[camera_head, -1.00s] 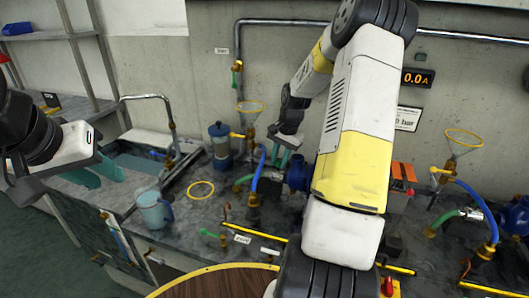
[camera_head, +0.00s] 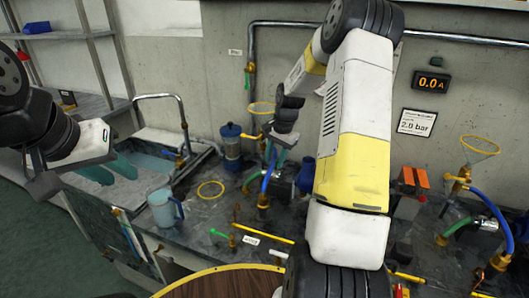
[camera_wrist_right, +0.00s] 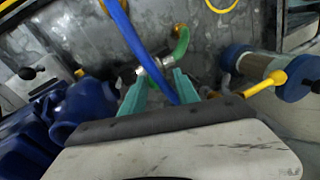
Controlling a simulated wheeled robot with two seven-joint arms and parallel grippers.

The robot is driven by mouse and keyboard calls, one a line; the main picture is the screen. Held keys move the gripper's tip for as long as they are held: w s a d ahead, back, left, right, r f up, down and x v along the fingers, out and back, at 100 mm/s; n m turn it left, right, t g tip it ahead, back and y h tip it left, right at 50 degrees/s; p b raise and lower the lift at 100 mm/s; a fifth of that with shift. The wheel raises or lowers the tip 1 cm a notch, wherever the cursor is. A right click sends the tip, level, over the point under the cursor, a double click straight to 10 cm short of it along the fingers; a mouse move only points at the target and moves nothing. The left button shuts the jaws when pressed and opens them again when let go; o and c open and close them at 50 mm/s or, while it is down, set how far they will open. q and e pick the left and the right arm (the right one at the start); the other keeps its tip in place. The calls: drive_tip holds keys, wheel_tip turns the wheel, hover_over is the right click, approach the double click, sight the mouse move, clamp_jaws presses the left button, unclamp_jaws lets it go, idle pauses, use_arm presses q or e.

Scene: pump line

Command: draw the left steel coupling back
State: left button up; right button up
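The left steel coupling (camera_wrist_right: 150,62) is a silvery piece in the right wrist view, next to a short green hose (camera_wrist_right: 181,44) and a blue hose (camera_wrist_right: 128,38). My right gripper (camera_wrist_right: 160,76) is open, its teal fingers apart. The coupling lies around the fingertips; I cannot tell whether they touch it. My left gripper (camera_head: 113,170) is open and empty in front of the sink at the left. A second steel coupling (camera_head: 487,223) shows at the far right.
A blue-capped cylinder (camera_head: 232,150), a yellow ring (camera_head: 210,190) and a light-blue jug (camera_head: 163,208) stand left of the hoses. A blue pump body (camera_wrist_right: 85,105) is close beside my right fingers. A yellow-handled valve (camera_wrist_right: 268,82) lies on the other side.

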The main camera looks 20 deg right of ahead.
sight(278, 172)
idle(0.3)
wheel_tip(278, 172, up, 8)
drive_tip(key=s+d, duration=0.1)
drive_tip(key=shift+f, duration=0.2)
